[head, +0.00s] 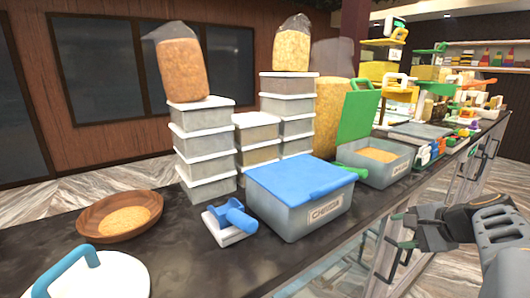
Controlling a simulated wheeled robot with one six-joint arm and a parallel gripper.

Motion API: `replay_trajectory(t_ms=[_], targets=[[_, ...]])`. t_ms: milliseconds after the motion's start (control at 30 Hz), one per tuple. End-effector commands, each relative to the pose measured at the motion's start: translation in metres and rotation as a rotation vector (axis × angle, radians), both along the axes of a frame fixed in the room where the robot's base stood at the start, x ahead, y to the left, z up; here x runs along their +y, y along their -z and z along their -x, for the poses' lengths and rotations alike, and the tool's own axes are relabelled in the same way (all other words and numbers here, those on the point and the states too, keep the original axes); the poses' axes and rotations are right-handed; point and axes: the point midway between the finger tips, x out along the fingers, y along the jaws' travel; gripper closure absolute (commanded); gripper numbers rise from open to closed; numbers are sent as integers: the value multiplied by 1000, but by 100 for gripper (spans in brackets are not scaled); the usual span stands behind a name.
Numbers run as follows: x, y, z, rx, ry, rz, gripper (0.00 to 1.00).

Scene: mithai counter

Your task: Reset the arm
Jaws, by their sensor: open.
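My gripper (408,230) is at the right edge of the head view, at the end of my grey arm. Its jaws are open with nothing visible between them. It is out in front of the counter's front edge, to the right of the blue-lidded bin, and touches nothing that I can see. The dark counter (180,252) runs from the lower left to the far right.
On the counter stand a blue-lidded bin (300,185), a blue-handled scoop (232,220), a wooden bowl (120,213), a white lid (95,277), stacked tubs (205,148) and an open green-lidded bin (385,160). Glass-fronted cabinets (385,255) lie below, close to my gripper.

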Motion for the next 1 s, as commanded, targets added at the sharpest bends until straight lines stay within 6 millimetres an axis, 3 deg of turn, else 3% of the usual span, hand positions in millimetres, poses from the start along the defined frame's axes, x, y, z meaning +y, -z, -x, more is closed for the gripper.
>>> replay_trajectory(t_ms=[33,133,233,333,467,633,1000], targets=[[19,25,12,63,-86,125,48],[52,70,40,165,-302,394,48],[84,102,68,213,-559,655,48],[109,121,90,211,-777,850,48],[136,131,107,175,-950,979,48],[163,127,113,100,-1040,1022,48],[174,124,112,72,-1071,1029,48]])
